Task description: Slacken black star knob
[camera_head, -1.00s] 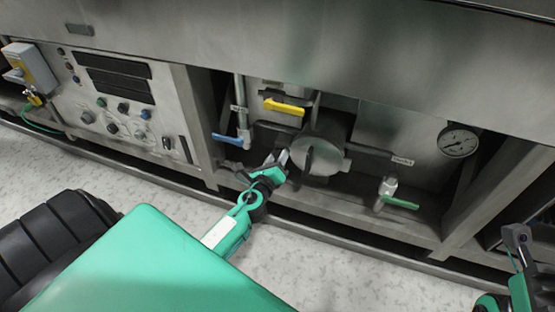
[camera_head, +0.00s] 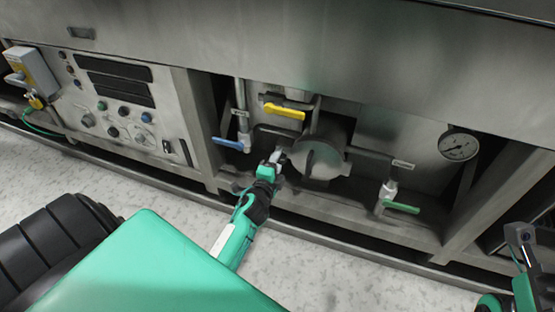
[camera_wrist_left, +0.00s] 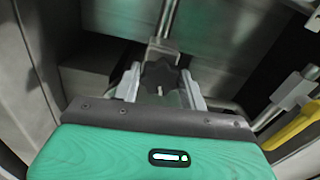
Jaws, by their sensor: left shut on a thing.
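The black star knob (camera_wrist_left: 160,76) shows in the left wrist view, between the two grey fingers of my left gripper (camera_wrist_left: 162,88). The fingers are shut on it from both sides. In the head view my left gripper (camera_head: 276,160) reaches in just left of a round grey housing (camera_head: 322,158) under the machine. The knob is hard to make out there, as the gripper covers it. My right gripper (camera_head: 522,245) shows only in part at the right edge, away from the knob, and its jaw state is unclear.
A blue-handled valve (camera_head: 228,143) is left of the gripper and a yellow-handled valve (camera_head: 285,110) above it. A control panel (camera_head: 120,105) is at left. The floor in front is clear.

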